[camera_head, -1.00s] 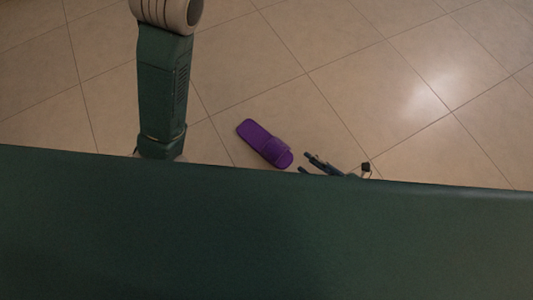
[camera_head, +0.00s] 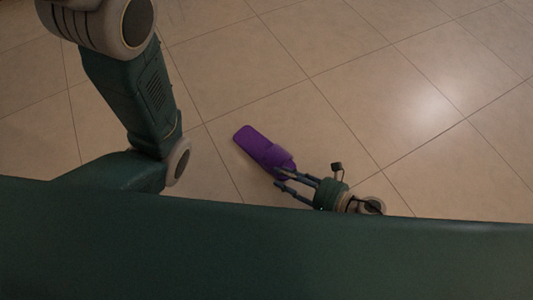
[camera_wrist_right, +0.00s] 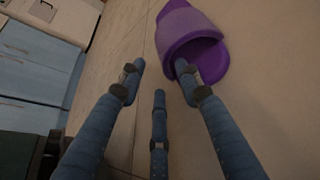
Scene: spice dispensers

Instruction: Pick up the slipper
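The slipper (camera_head: 257,145) is purple and lies on the tiled floor in the middle of the head view. Its strap end points to the lower right, toward my right gripper (camera_head: 277,177). The fingers of that gripper are spread apart and reach the strap end. In the right wrist view the slipper (camera_wrist_right: 194,20) is at the top, with its strap opening facing the gripper (camera_wrist_right: 160,68). One finger overlaps the edge of the strap opening, and the other fingers are beside the slipper over bare floor. I cannot tell whether that finger touches it. My left gripper is not in view.
The tiled floor (camera_head: 400,110) around the slipper is clear in the head view. Light-blue cabinet fronts (camera_wrist_right: 40,60) with handles stand at the left of the right wrist view. My own dark green body fills the bottom of the head view.

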